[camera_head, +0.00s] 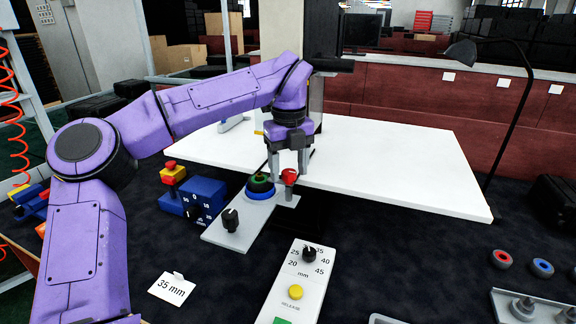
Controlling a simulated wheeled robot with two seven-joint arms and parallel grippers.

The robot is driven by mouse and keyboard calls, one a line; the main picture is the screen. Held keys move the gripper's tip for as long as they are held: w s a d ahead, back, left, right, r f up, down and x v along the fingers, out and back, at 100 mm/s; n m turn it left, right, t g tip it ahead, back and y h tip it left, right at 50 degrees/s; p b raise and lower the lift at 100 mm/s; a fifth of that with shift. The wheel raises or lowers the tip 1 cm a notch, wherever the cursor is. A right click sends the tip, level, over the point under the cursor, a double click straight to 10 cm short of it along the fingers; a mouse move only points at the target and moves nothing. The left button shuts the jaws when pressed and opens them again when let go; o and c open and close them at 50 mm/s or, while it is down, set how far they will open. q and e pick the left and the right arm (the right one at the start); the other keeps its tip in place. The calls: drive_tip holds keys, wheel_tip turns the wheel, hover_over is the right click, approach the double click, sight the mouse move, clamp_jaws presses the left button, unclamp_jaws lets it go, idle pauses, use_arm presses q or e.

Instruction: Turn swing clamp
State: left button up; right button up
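A grey plate (240,232) stands near the middle of the view. It carries a black knob (230,219) and a round stack with green, blue and black rings (260,186). A red-topped post (289,176) stands at the plate's far right and looks like the swing clamp's handle. My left gripper (288,168) points down over this post, with its two fingers apart. The red top shows between and slightly below the fingertips; I cannot tell whether they touch it. My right gripper is not in view.
A grey panel (275,300) has a dial (309,254) and a yellow release button (295,292). A "35 mm" card (172,288) lies at front left. A blue box (205,196) and red button (171,166) are left of the plate. A white table (410,170) lies behind.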

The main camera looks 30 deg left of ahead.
sight(289, 172)
use_arm(q)
drive_tip(key=shift+r, duration=0.1)
wheel_tip(289, 172, up, 7)
drive_tip(key=shift+r+p, duration=0.15)
drive_tip(key=shift+p, duration=0.2)
idle(0.4)
